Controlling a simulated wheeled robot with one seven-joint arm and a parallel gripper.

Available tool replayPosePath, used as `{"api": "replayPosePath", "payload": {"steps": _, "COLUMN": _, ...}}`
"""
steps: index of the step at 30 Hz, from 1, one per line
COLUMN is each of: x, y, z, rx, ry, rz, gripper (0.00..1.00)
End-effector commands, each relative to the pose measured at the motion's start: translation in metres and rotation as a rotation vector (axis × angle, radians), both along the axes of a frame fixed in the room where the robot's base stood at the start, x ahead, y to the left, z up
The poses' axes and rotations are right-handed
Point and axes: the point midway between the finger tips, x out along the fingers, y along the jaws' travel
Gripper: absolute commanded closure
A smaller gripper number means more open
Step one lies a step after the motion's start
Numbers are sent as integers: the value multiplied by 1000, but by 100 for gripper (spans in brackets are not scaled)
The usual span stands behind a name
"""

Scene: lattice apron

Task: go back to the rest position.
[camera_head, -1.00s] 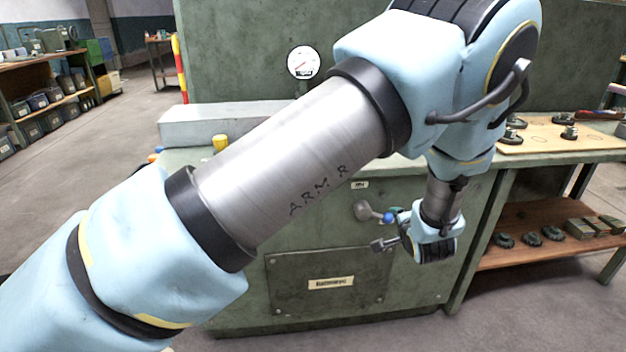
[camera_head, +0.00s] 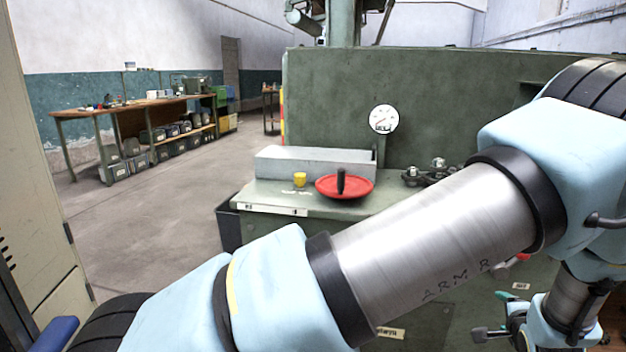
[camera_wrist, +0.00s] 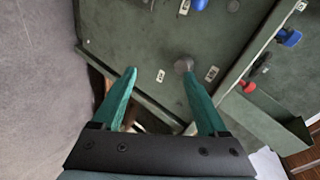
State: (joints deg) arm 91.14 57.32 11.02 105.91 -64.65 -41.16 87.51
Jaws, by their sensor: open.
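My gripper (camera_wrist: 157,72) shows in the wrist view with its two teal fingers spread apart and nothing between them. A round grey knob on the green machine front lies just behind the right fingertip; I cannot tell the gap. In the head view my arm crosses from the lower left to the right edge, bent at the elbow, with its wrist hanging down at the lower right. The gripper end there is small and partly cut off by the frame.
The green machine (camera_head: 400,95) stands ahead, with a gauge (camera_head: 383,119). A workbench (camera_head: 150,101) stands at the far left. Floor between is clear.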

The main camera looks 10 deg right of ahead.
Motion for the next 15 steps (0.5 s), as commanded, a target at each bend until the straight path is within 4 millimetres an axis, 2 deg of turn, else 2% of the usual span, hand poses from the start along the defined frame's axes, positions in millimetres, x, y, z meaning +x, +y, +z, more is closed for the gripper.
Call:
{"api": "replayPosePath", "payload": {"steps": 2, "x": 0, "y": 0, "z": 0, "rx": 0, "ry": 0, "rz": 0, "gripper": 24}}
{"api": "replayPosePath", "payload": {"steps": 15, "x": 44, "y": 25, "z": 23, "rx": -58, "ry": 120, "rz": 84, "gripper": 24}}
